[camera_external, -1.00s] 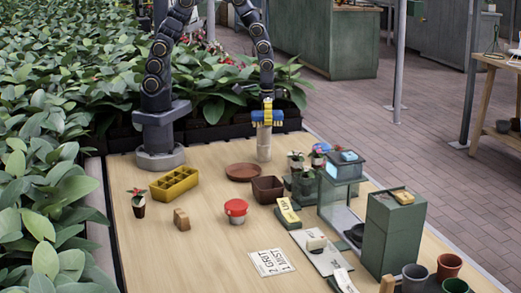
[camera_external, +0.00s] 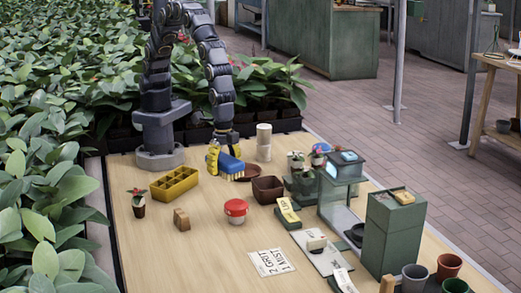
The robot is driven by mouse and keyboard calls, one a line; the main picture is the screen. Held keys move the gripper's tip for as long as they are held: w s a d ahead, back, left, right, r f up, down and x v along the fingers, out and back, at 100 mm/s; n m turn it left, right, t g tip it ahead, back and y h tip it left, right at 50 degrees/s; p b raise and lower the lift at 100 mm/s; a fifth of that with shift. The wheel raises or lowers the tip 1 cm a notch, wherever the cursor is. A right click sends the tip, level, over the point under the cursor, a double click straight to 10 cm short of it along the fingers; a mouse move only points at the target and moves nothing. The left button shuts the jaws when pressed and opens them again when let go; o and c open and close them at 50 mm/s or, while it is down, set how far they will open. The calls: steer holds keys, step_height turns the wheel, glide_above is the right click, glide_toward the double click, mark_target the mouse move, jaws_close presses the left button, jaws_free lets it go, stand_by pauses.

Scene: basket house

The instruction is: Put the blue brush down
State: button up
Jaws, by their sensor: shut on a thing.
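The blue brush (camera_external: 231,164) with pale bristles is held tilted over the table. My gripper (camera_external: 222,157), with yellow fingers, is shut on the brush. It is low over the wooden table (camera_external: 165,240), just left of the brown saucer (camera_external: 249,174) and partly in front of it. I cannot tell whether the bristles touch the table or the saucer's edge.
A pale cylinder (camera_external: 264,143) stands behind the saucer. A brown square pot (camera_external: 267,189) is to the right and a yellow tray (camera_external: 175,184) to the left.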

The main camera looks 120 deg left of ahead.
steer(key=w+d+f, duration=0.4)
steer(key=w+d, duration=0.1)
steer(key=w, duration=0.2)
glide_above(253, 249)
steer(key=s, duration=0.1)
steer(key=f, duration=0.4)
steer(key=shift+s+a+f, duration=0.15)
steer(key=shift+a, duration=0.25)
steer(key=shift+w+d+f, duration=0.3)
steer(key=shift+w+f, duration=0.25)
steer(key=shift+f, duration=0.05)
steer(key=shift+w+d+f, duration=0.1)
steer(key=shift+f, duration=1.65)
steer(key=shift+f, duration=0.55)
steer(key=o, duration=1.2)
steer(key=shift+c, duration=0.2)
steer(key=shift+r, duration=0.1)
